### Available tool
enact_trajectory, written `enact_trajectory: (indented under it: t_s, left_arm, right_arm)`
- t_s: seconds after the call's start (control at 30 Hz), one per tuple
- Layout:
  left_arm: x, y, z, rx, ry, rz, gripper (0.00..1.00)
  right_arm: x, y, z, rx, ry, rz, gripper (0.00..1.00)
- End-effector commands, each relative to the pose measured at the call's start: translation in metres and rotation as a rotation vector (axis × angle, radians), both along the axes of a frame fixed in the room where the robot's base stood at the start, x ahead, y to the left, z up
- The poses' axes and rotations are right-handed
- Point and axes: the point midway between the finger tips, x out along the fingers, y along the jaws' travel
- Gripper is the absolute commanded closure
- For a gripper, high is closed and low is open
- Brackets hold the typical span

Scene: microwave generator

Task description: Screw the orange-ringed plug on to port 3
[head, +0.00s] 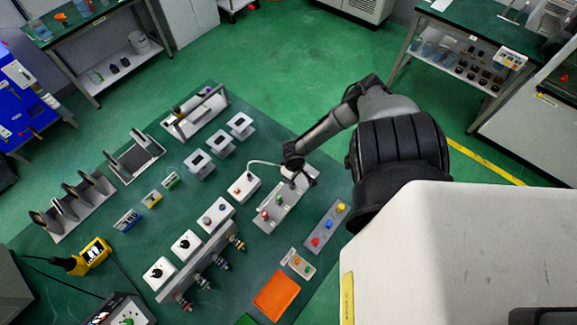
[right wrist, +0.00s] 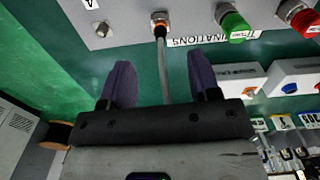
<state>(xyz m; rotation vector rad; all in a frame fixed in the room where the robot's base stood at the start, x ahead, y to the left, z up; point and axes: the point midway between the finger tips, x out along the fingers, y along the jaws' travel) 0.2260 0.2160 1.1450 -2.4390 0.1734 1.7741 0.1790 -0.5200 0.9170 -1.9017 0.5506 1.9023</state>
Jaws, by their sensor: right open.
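In the right wrist view the orange-ringed plug (right wrist: 160,20) sits at a port on the grey panel (right wrist: 125,28), with its grey cable running down between my fingers. I cannot tell whether it is screwed on. An uncapped port (right wrist: 102,30) lies left of it, by a partly cut-off mark that looks like an upside-down 4. My right gripper (right wrist: 157,80) is open around the cable, its two dark fingers apart from it and short of the plug. In the head view the right gripper (head: 292,172) is over the panel (head: 285,212); the plug is hidden there.
Green (right wrist: 233,27) and red (right wrist: 303,18) caps stand on the panel right of the plug. A white box (head: 243,187) sits left of the panel, with a pale cable arching toward my gripper. A grey block with coloured knobs (head: 325,228) and an orange tray (head: 277,297) lie nearby.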

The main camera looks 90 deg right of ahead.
Motion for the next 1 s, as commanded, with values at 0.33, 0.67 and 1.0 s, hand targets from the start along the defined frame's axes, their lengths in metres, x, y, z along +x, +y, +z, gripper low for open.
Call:
enact_trajectory:
  t_s: [0.33,0.67,1.0]
  left_arm:
    - [0.0,0.003,0.008,0.011,0.0,-0.007,0.57]
    - [0.0,0.002,0.009,0.008,0.0,-0.005,0.57]
    - [0.0,-0.001,0.01,-0.004,0.0,0.003,0.57]
  right_arm:
    - [0.0,0.0,0.054,-0.001,0.001,0.002,0.44]
    - [0.0,0.0,0.066,0.0,0.0,0.0,0.44]
    - [0.0,0.0,0.066,0.0,0.0,0.0,0.44]
